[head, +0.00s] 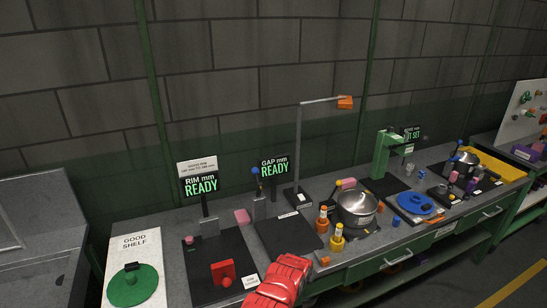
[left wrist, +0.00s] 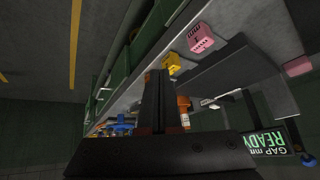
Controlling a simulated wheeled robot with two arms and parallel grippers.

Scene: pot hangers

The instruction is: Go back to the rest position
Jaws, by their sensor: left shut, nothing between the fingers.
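My left gripper (left wrist: 158,78) shows dark in the left wrist view. Its fingers are together and hold nothing. In the head view a red part of my arm (head: 280,284) reaches in at the bottom centre, over the front edge of the bench; the fingers cannot be made out there. My right gripper is in neither view.
The grey bench (head: 325,183) carries a steel pot (head: 357,207), orange and yellow bottles (head: 337,238), a green lid (head: 133,286) on a white shelf board, a blue lid (head: 414,204), a lamp post (head: 298,150) and a green press (head: 382,155). Open floor lies in front.

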